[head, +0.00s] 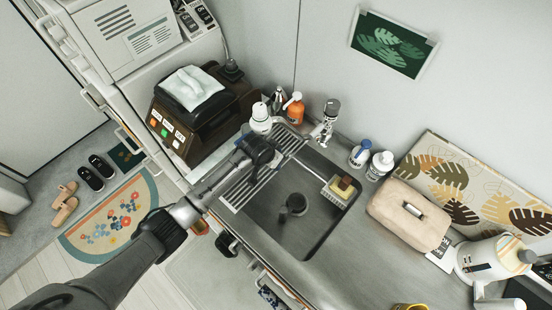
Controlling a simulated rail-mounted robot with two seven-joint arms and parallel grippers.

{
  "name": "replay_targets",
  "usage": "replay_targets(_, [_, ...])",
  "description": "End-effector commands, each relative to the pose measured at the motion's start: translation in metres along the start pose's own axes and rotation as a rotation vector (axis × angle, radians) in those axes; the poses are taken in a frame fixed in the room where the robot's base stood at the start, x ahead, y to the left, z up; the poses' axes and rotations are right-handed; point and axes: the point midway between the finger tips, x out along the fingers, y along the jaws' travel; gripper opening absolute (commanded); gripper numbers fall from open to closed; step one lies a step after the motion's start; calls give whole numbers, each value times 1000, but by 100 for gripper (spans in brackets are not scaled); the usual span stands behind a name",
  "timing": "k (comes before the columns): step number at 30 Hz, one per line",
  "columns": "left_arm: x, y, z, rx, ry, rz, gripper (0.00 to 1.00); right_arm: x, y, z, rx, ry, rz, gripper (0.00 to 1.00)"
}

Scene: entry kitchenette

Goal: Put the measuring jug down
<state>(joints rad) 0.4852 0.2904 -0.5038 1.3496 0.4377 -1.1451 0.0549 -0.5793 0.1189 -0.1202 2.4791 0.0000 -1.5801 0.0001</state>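My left arm comes in from the lower left, and its gripper (268,150) is over the drainer rack (240,193) at the left side of the sink. The fingers are dark and small, and I cannot tell whether they are open or shut. I cannot make out a measuring jug for certain. A white rounded object (260,116) stands just beyond the gripper; I cannot tell whether they touch. My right gripper is not in view.
The sink (290,240) holds a caddy with a sponge (343,187) at its right edge. An orange bottle (295,110) and the tap (322,130) are behind it. A beige case (410,213) and white kettle (488,258) stand right. The counter before the case is clear.

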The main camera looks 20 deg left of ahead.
Motion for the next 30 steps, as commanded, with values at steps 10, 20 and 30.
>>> replay_targets(10, [0, 0, -1, 1, 3, 0, 0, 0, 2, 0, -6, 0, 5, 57])
replay_targets(20, [2, 0, 1, 0, 0, 0, 57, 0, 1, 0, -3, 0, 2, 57])
replay_targets(30, [-2, 0, -1, 1, 2, 0, 59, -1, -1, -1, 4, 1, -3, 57])
